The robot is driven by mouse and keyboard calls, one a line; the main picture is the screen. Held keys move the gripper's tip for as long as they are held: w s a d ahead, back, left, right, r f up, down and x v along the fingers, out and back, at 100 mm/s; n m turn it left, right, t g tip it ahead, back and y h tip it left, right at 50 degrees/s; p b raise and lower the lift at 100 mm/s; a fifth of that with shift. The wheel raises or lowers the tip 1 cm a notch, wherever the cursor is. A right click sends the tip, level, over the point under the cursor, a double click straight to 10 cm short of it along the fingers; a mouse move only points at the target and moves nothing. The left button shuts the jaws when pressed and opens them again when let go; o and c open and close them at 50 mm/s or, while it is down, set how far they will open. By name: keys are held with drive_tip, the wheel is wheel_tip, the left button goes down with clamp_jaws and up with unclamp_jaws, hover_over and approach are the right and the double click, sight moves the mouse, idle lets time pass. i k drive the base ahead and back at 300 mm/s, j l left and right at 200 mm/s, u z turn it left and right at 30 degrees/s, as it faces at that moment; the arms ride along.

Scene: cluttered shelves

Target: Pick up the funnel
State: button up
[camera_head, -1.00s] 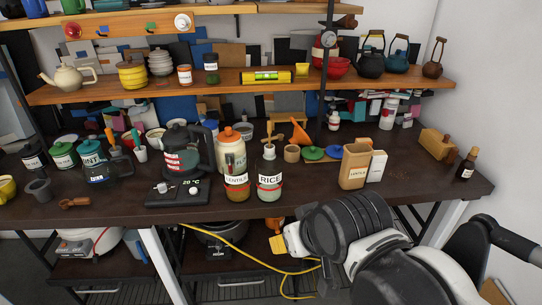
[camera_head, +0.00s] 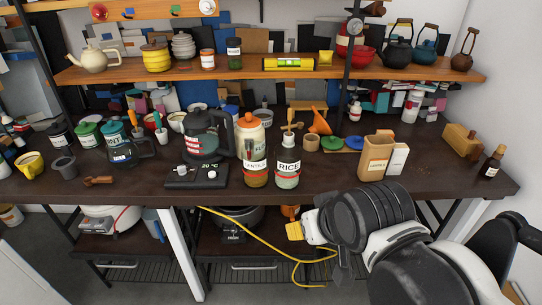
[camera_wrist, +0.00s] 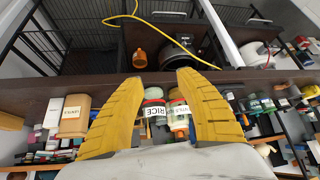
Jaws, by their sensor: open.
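An orange cone-shaped funnel (camera_head: 319,121) leans, tilted, toward the back of the dark worktop in the head view, behind the green and blue lids. I cannot make it out in the wrist view. My gripper (camera_head: 294,231) is in front of the worktop and below its front edge, well short of the funnel. In the wrist view its two yellow fingers (camera_wrist: 160,76) are spread apart with nothing between them at the tips. The worktop edge and the jars lie beyond the fingers there.
The rice jar (camera_head: 288,169), lentil jar (camera_head: 256,165) and tan box (camera_head: 376,156) stand nearer the front than the funnel. An upper shelf (camera_head: 215,72) runs above the worktop. A yellow cable (camera_head: 240,226) and an orange object (camera_head: 290,212) are below it.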

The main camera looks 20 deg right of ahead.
sight(320, 126)
drive_tip(key=i+j+z, duration=0.1)
drive_tip(key=i+z, duration=0.3)
drive_tip(key=i+j+z, duration=0.15)
drive_tip(key=z, duration=0.25)
drive_tip(key=i+j+z, duration=0.65)
drive_tip(key=z, duration=0.2)
